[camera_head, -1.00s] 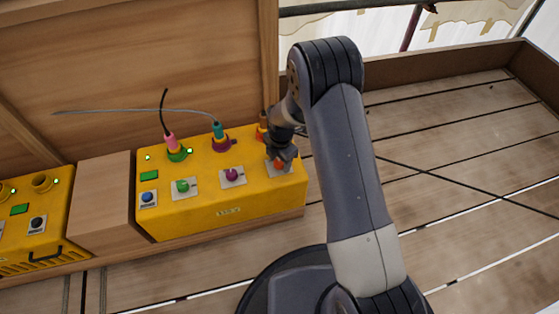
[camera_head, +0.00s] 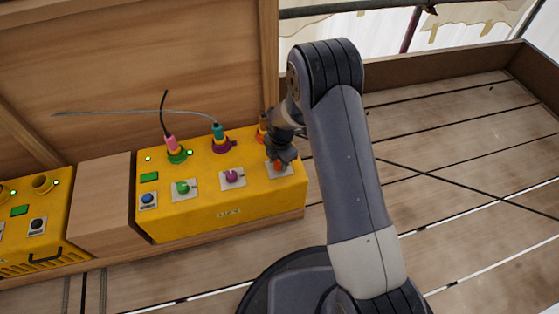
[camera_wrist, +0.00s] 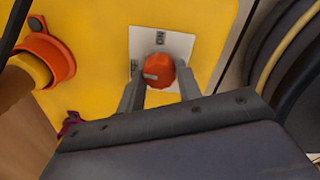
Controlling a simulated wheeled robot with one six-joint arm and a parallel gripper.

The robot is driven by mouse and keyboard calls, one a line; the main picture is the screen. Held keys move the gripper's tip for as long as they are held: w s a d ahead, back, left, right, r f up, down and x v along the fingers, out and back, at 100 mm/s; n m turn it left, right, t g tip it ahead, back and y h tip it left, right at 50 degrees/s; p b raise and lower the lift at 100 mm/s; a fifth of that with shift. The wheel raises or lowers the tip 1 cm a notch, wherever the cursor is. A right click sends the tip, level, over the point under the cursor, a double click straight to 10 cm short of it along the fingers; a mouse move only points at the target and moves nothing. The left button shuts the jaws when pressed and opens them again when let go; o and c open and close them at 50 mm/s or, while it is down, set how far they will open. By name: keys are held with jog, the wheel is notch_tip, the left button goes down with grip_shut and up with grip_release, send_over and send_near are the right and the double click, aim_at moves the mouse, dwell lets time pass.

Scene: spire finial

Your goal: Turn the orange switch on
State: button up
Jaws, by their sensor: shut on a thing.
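The orange switch (camera_wrist: 158,71) is a round knob with a pale mark on its face, on a white plate (camera_wrist: 185,45) with lettering in the wrist view. In the head view the orange switch (camera_head: 278,167) sits at the right end of the yellow box (camera_head: 215,200). My gripper (camera_head: 280,158) is over it. In the wrist view my gripper (camera_wrist: 160,82) has one finger on each side of the knob, shut on it. The lettering is only partly readable.
A green knob (camera_head: 182,187) and a purple knob (camera_head: 233,177) sit on the same box, left of the orange one. Plugs with cables (camera_head: 171,143) stand behind them. An orange socket (camera_wrist: 48,58) is close by in the wrist view. Wooden boards (camera_head: 450,180) lie clear at right.

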jog(key=m+p, duration=0.1)
jog(key=m, duration=0.7)
jog(key=shift+m+p, duration=0.3)
jog(key=m, duration=0.4)
jog(key=shift+a+h, duration=0.1)
jog(key=shift+h, duration=0.2)
jog(key=shift+m+p, duration=0.3)
jog(key=shift+m, duration=2.2)
jog(key=o, duration=1)
